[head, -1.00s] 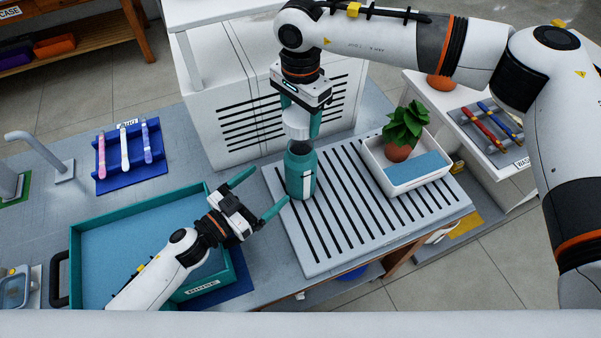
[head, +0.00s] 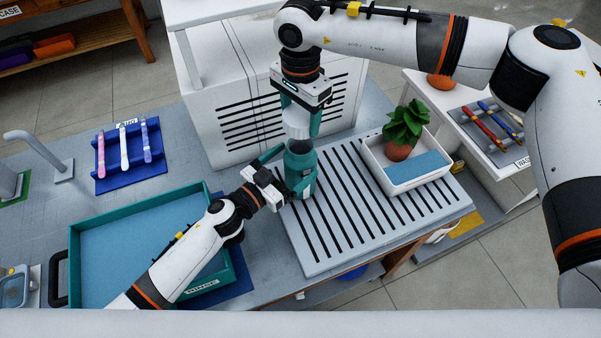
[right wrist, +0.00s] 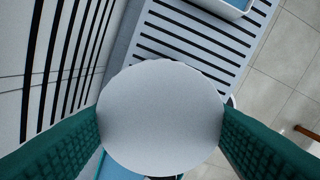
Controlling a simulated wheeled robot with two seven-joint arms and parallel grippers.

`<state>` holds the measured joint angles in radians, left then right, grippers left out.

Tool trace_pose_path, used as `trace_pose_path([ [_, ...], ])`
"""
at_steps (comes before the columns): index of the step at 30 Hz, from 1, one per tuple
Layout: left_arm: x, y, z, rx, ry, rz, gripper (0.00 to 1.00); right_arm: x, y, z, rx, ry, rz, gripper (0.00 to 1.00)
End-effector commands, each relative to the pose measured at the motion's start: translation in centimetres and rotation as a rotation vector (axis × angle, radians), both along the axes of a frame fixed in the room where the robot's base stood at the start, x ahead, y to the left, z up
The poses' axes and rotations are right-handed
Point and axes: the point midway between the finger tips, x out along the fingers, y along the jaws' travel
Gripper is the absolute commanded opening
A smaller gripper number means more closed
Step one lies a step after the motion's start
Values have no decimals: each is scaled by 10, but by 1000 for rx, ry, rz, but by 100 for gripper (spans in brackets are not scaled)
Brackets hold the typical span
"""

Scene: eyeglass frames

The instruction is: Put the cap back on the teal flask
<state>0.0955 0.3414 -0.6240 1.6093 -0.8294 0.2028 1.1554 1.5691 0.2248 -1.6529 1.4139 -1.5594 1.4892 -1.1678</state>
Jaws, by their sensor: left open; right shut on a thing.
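The teal flask (head: 300,162) stands upright on the left end of the grey slatted board. My right gripper (head: 299,118) points straight down above it and is shut on the white cap (head: 297,129). In the right wrist view the cap (right wrist: 160,118) is a pale round disc between the two teal fingers. The cap is over the flask's mouth; I cannot tell whether they touch. My left gripper (head: 287,173) is open, with its fingers reaching to either side of the flask's body. Whether the fingers touch the flask is unclear.
A teal-rimmed tray (head: 75,262) lies under my left arm. A white bin (head: 412,183) with a potted plant (head: 402,135) stands right of the flask on the slatted board (head: 345,230). A white slotted cabinet (head: 215,100) rises behind. A blue rack (head: 130,178) sits left.

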Motion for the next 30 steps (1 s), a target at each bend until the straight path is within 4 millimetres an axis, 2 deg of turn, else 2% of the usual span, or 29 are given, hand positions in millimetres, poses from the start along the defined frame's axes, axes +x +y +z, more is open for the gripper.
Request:
trace_pose_path([
  [6, 18, -18, 0, -1, 1, 1, 93, 0, 0, 0, 0, 0, 0, 40],
  [18, 22, -22, 0, 1, 1, 1, 93, 0, 0, 0, 0, 0, 0, 40],
  [20, 22, -22, 0, 1, 1, 1, 84, 0, 0, 0, 0, 0, 0, 40],
  [30, 22, -22, 0, 1, 1, 1, 29, 0, 0, 0, 0, 0, 0, 40],
])
